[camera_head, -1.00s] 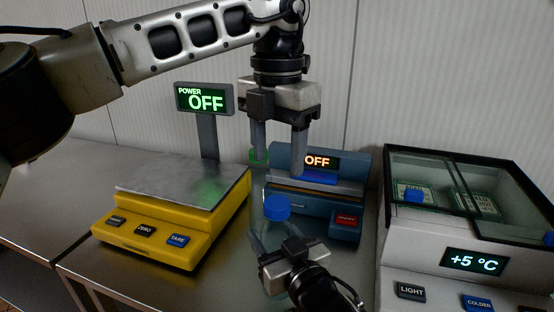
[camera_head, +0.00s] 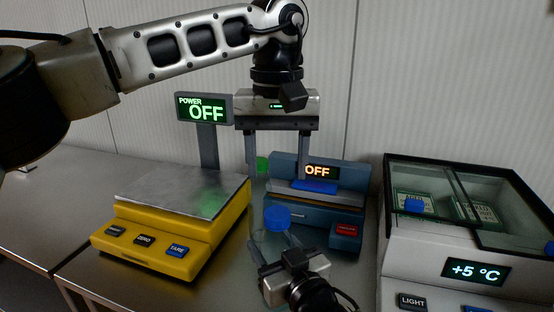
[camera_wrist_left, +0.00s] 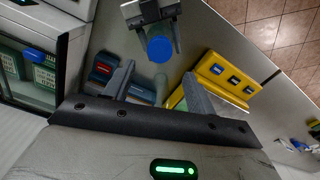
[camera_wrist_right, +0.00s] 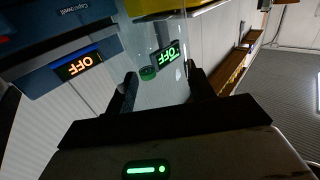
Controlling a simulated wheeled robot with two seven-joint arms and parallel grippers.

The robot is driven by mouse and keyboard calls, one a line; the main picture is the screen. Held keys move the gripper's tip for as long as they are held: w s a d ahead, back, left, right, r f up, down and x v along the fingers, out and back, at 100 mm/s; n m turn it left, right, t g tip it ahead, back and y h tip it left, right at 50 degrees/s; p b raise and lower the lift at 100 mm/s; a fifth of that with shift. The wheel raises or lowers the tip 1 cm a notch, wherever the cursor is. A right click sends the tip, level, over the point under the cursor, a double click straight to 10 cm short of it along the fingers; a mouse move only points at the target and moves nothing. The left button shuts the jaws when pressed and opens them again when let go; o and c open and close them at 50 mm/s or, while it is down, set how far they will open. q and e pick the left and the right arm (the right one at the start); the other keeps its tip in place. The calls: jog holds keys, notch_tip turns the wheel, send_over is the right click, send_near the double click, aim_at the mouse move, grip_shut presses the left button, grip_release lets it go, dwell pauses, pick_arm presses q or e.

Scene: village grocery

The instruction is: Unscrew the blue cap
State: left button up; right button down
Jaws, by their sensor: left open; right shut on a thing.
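The blue cap (camera_head: 277,217) sits on a clear bottle, which is hard to make out in the head view. My right gripper (camera_head: 274,240) is shut on the clear bottle (camera_wrist_right: 165,95) below the cap. My left gripper (camera_head: 277,177) is open and empty, pointing down above and behind the cap in the head view. In the left wrist view the blue cap (camera_wrist_left: 160,48) appears beyond the open fingertips (camera_wrist_left: 157,75), apart from them.
A yellow scale (camera_head: 215,225) stands to the left, its display (camera_head: 205,108) reading OFF. A blue-grey machine (camera_head: 345,220) with an OFF display stands close behind the cap. A glass-topped cooler (camera_head: 435,255) is at the right.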

aim_at(277, 212)
pick_arm(q)
jog(key=m, duration=0.2)
jog(key=shift+m, duration=0.3)
jog(key=shift+f+m, duration=0.1)
jog(key=shift+m, duration=0.2)
jog(key=shift+f, duration=0.25)
notch_tip(277, 212, down, 7)
jog(key=shift+f, duration=0.2)
